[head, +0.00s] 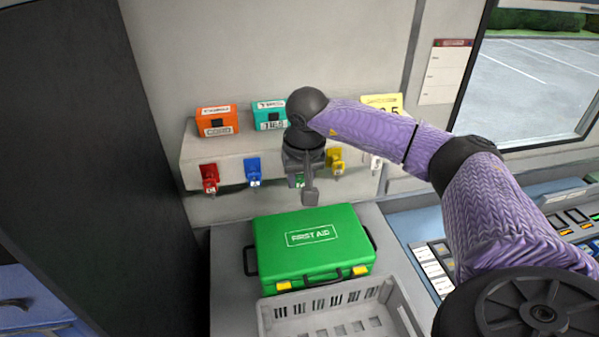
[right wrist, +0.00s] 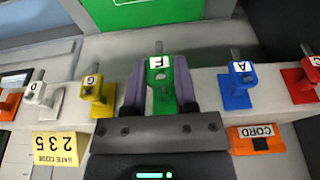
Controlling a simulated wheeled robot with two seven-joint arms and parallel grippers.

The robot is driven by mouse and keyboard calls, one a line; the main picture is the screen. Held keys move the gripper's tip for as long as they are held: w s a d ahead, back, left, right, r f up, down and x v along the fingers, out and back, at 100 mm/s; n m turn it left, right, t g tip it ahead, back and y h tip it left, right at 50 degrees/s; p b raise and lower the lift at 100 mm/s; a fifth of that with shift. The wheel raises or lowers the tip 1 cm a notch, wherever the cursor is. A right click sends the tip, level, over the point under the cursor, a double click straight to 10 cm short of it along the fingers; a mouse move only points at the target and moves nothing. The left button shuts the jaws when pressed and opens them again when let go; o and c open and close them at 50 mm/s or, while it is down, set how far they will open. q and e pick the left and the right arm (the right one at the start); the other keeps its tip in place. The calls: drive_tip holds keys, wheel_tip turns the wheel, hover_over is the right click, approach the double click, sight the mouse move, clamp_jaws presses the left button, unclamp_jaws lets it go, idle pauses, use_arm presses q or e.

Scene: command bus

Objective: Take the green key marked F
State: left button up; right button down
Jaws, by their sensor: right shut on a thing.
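The green key marked F (right wrist: 159,78) is between the two fingers of my right gripper (right wrist: 160,88) in the right wrist view. The gripper is shut on it. In the head view the key (head: 300,181) is mostly hidden behind my right gripper (head: 304,185), with only a bit of green showing. The key is at the front of the light shelf, in the row of keys, and I cannot tell whether it is still on its hook. My left gripper is not in view.
Beside it hang a blue key (head: 253,171) marked A and a yellow key (head: 335,162); a red key (head: 209,178) and a white key (head: 376,163) hang farther out. A green first aid case (head: 290,262) and a grey crate (head: 268,318) stand below.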

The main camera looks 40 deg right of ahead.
drive_tip(key=s+a+r+p, duration=0.2)
drive_tip(key=s+r, duration=0.1)
drive_tip(key=shift+s+p, duration=0.3)
idle(0.4)
